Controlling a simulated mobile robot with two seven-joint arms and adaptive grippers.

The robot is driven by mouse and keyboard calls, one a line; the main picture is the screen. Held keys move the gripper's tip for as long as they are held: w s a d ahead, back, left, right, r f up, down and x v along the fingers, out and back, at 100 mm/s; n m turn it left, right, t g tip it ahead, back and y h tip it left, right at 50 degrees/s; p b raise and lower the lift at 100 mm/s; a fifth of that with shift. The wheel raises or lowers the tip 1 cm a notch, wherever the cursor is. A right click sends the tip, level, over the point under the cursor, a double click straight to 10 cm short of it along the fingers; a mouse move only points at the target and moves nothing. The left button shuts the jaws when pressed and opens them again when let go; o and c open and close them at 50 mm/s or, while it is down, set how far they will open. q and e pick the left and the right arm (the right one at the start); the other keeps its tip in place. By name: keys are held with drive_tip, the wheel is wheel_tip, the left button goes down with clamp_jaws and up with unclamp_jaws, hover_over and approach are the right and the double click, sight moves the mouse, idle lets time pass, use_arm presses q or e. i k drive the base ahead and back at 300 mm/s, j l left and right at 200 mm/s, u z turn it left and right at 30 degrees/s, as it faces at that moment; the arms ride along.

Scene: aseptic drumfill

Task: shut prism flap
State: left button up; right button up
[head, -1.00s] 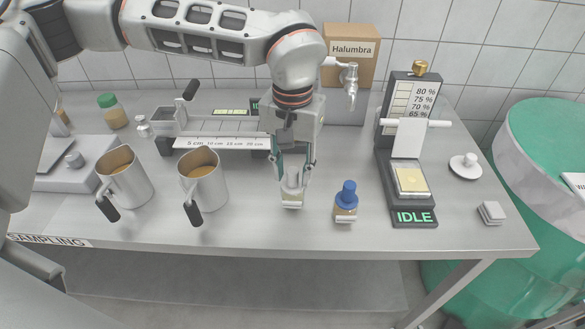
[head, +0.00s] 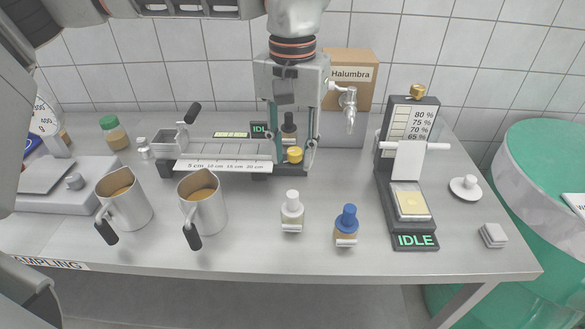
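The prism flap (head: 408,161) is a pale plate with a white crossbar, standing raised on the dark refractometer at the right. Below it the yellowish prism (head: 412,203) lies uncovered, above a display (head: 415,241) reading IDLE. My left gripper (head: 294,148) hangs from above, left of the refractometer and well apart from the flap. Its fingers are spread and hold nothing that I can see. A white-capped bottle (head: 292,212) stands upright on the table, nearer than the gripper. My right gripper is not in view.
A blue-capped bottle (head: 346,227) stands just left of the refractometer. Two metal jugs (head: 203,205) stand left.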

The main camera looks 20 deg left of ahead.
sight(410, 155)
drive_tip(key=k, duration=1)
